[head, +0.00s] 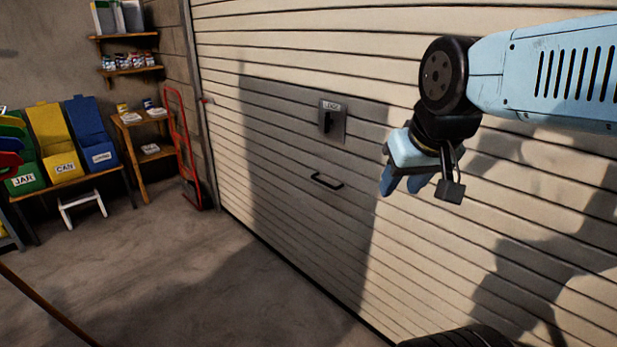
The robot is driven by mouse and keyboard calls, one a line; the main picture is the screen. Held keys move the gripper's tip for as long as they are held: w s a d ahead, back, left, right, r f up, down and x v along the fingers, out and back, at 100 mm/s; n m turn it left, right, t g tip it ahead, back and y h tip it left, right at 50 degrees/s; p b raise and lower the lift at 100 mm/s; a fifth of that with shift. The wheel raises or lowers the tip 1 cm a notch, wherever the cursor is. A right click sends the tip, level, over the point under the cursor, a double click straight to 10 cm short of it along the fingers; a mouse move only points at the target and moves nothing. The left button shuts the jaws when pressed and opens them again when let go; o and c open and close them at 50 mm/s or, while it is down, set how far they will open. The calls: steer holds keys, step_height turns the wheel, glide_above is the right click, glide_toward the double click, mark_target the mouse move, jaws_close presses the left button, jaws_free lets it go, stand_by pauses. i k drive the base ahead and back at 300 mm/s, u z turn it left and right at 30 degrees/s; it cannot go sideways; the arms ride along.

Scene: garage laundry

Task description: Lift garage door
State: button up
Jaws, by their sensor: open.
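The garage door (300,215) is a wide cream door of horizontal slats. It is down, with its lower edge at the concrete floor. A dark bar handle (327,182) is fixed on it. Above the handle is a grey lock plate (332,121) with a small label and a dark lever; the label is too small to read surely. My gripper (402,188) is open and empty, to the right of the plate and handle in the picture. Its blue fingers point down and touch neither. The gap between fingers and door is hard to judge.
At the left, yellow and blue bins (62,168) stand on a bench beside a small wooden shelf (143,135). A red hand truck (180,150) leans near the door's left edge. A brown pole (40,303) crosses the lower left. The floor (190,270) before the door is mostly clear.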

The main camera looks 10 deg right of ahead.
mark_target(527, 253)
steer(key=z, duration=0.05)
steer(key=i, duration=1.35)
